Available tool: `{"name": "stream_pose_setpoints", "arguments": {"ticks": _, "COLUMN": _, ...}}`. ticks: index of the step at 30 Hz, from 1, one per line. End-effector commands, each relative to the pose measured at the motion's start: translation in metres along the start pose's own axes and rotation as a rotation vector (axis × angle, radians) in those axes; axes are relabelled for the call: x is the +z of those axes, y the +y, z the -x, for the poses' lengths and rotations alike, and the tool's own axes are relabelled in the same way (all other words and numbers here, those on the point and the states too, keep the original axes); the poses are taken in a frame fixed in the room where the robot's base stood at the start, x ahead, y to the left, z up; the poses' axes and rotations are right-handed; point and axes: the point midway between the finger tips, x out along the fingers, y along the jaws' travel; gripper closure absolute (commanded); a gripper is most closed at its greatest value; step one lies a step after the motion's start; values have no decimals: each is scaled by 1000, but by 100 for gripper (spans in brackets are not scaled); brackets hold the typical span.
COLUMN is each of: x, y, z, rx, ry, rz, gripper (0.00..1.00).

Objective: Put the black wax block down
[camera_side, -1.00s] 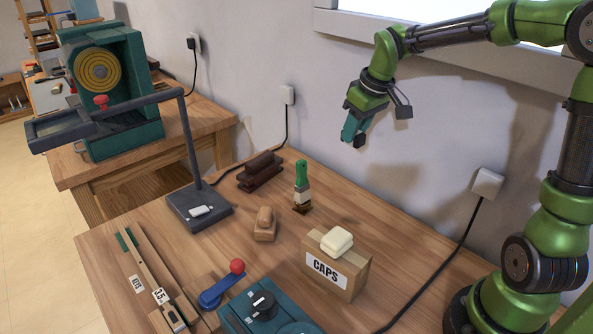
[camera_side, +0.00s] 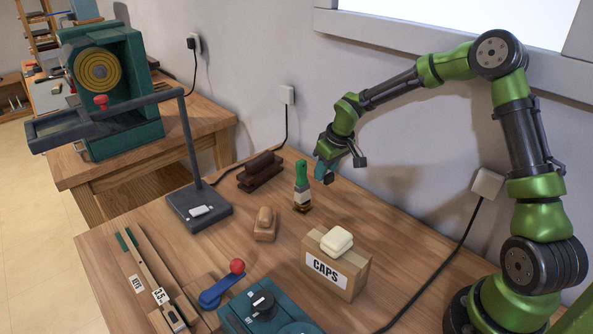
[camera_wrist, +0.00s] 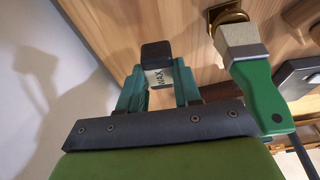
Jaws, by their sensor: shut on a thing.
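The black wax block (camera_wrist: 156,56) is held between the teal fingers of my gripper (camera_wrist: 158,82) in the wrist view. It has a black end and a pale label reading "WAX". In the side view my gripper (camera_side: 325,172) points down over the back of the wooden bench, to the right of the green-handled brush. Only a small dark bit of the block (camera_side: 328,179) shows at the fingertips there. Whether its underside touches the bench cannot be told.
The green-handled brush (camera_side: 302,188) stands close to my gripper's left; it also shows in the wrist view (camera_wrist: 258,88). A dark brown block (camera_side: 260,172) and a small wooden block (camera_side: 265,224) lie further left. The CAPS box (camera_side: 335,272) stands in front. The wall is close behind.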

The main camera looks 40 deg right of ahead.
Motion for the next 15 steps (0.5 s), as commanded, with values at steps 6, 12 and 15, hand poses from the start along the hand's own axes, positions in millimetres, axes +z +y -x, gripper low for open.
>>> {"name": "stream_pose_setpoints", "arguments": {"ticks": 6, "x": -44, "y": 7, "z": -19, "rx": -2, "ry": 0, "rz": -2, "gripper": 97}}
{"name": "stream_pose_setpoints", "arguments": {"ticks": 12, "x": -63, "y": 10, "z": -26, "rx": 0, "ry": 1, "rz": 0, "gripper": 97}}
{"name": "stream_pose_setpoints", "arguments": {"ticks": 15, "x": -65, "y": 11, "z": -29, "rx": 0, "ry": -1, "rz": 0, "gripper": 97}}
